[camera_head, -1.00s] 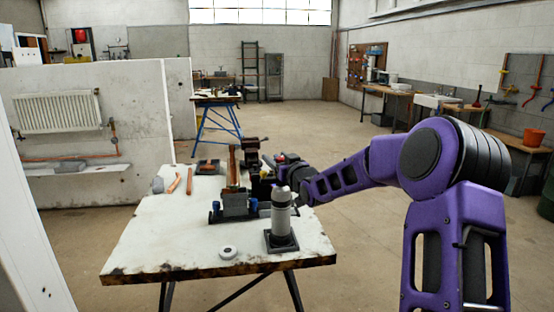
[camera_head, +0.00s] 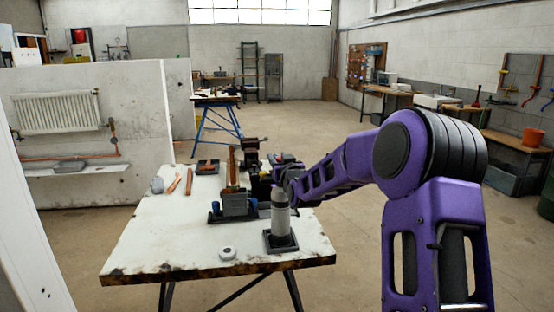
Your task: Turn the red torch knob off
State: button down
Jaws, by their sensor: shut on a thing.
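The torch is a grey and white canister (camera_head: 280,215) standing upright in a dark square base (camera_head: 281,243) near the right front edge of the workbench. My gripper (camera_head: 283,181) is at the top of the torch, with my purple arm reaching in from the right. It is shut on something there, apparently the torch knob. The red of the knob does not show clearly; the dark gripper hides the torch head, and the fingertips are too small to make out.
The white workbench (camera_head: 160,245) carries a vice-like block (camera_head: 236,205) with an upright copper pipe just left of the torch. A white roll (camera_head: 228,253) lies at the front. Copper pieces (camera_head: 174,184) lie at the left. The bench's front left is clear.

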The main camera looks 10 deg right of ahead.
jog(key=m+h, duration=0.2)
jog(key=h, duration=0.1)
jog(key=m+h+p, duration=0.1)
jog(key=h, duration=0.1)
jog(key=m+h, duration=0.1)
jog(key=h, duration=0.1)
jog(key=shift+d+r+g+p, duration=0.15)
jog(key=shift+d+g+p, duration=0.2)
jog(key=shift+d+g, duration=0.05)
jog(key=shift+s+d+m+g+h+p, duration=0.15)
jog(key=shift+d+m+g+h+p, duration=0.1)
jog(key=shift+m+g+h+p, duration=0.7)
jog(key=shift+s+d+m+g+h+p, duration=0.1)
jog(key=shift+d+m+g+h+p, duration=0.3)
jog(key=shift+m+h+p, duration=0.95)
jog(key=shift+s+d+m+g+h+p, duration=0.15)
jog(key=shift+m+g+h+p, duration=0.65)
jog(key=shift+h, duration=0.7)
jog(key=shift+c, duration=2.4)
grip_release()
jog(key=shift+s, duration=0.1)
jog(key=v, duration=1.7)
jog(key=shift+a, duration=0.2)
